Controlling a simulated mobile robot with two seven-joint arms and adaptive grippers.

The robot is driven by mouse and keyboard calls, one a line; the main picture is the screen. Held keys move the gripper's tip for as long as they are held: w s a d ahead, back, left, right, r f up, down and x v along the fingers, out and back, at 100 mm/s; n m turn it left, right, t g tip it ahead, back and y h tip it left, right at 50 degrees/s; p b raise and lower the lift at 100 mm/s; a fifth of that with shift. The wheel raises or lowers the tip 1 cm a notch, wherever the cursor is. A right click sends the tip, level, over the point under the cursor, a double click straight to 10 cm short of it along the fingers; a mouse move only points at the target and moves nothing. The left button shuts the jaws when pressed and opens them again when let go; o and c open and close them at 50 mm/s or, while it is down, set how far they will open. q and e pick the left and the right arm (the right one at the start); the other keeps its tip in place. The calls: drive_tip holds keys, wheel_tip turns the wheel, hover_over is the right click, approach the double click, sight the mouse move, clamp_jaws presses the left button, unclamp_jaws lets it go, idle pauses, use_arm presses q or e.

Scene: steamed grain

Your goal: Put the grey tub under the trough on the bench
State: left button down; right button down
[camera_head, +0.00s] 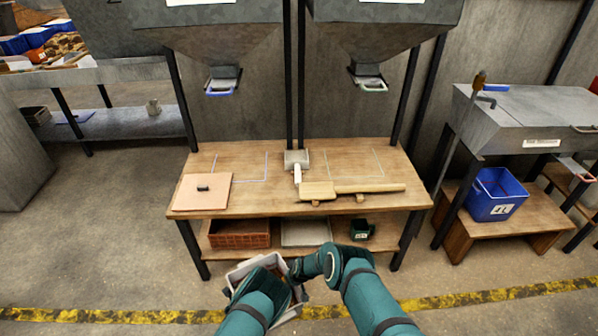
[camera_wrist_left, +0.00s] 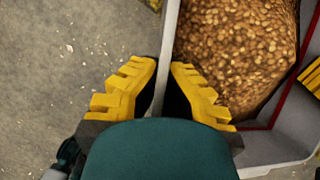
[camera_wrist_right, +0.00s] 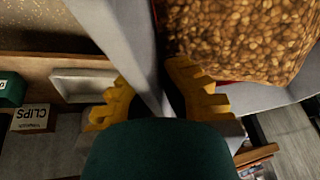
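The grey tub (camera_head: 239,270) is in front of the bench, low in the head view and partly hidden by my arms. It holds brown grain (camera_wrist_left: 235,45), which also shows in the right wrist view (camera_wrist_right: 240,35). My left gripper (camera_wrist_left: 164,72) has its yellow fingers on both sides of one tub wall, shut on it. My right gripper (camera_wrist_right: 155,85) likewise straddles another wall and appears shut on it. The wooden bench (camera_head: 240,205) stands ahead, below two grey hoppers, with a small pale trough (camera_head: 296,158) at its middle.
A square board (camera_head: 202,192) and a wooden paddle (camera_head: 350,188) lie on the bench. Blue (camera_head: 240,168) and pale (camera_head: 355,164) outlines mark its top. A lower shelf holds a red-brown crate (camera_head: 239,234). A blue tub (camera_head: 495,196) stands under a grey metal box (camera_head: 535,120) at right.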

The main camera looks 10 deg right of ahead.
use_arm(q)
drive_tip(key=shift+w+d+r, duration=0.15)
drive_tip(key=shift+w+r, duration=0.05)
drive_tip(key=shift+r, duration=0.15)
use_arm(e)
drive_tip(key=shift+a+r, duration=0.1)
drive_tip(key=shift+r, duration=0.15)
